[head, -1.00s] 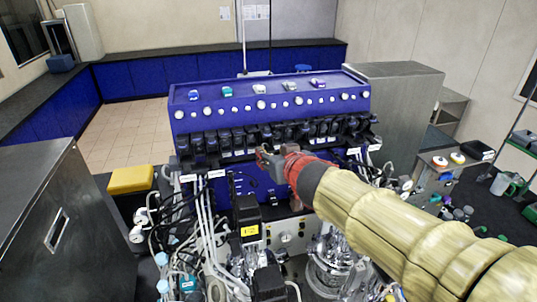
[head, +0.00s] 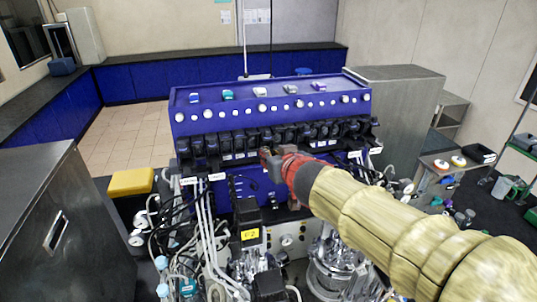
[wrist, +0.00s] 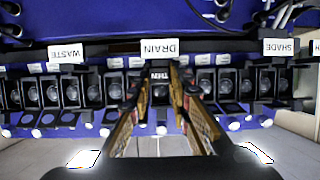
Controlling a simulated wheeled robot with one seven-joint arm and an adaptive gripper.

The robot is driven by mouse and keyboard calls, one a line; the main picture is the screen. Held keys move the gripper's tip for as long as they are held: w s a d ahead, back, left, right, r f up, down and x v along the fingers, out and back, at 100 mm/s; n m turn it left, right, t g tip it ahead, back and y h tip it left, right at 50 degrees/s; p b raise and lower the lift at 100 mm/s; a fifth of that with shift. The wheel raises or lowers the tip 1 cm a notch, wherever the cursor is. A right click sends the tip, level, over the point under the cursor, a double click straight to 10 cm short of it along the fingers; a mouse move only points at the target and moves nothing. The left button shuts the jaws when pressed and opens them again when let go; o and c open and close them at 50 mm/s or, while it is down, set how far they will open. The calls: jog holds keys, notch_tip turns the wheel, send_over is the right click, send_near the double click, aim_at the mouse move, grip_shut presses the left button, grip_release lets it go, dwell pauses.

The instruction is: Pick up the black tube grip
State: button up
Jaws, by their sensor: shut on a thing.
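My gripper (wrist: 160,88) is shut in the wrist view, its two fingers converging on a small black piece with white lettering, which I take to be the black tube grip (wrist: 159,75). It sits just below the white DRAIN label, in front of the row of black pump units. Whether the grip is still seated in the row, I cannot tell. In the head view my gripper (head: 267,158) is at the front face of the blue bioreactor unit, below its pump row. The grip is too small to make out there.
The blue unit (head: 215,104) has a row of black pumps (head: 225,140). White tubes (head: 205,240), cables and glass vessels crowd below. Steel cabinets (head: 410,85) stand at both sides.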

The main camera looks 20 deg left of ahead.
grip_shut()
jog(key=shift+r, duration=0.15)
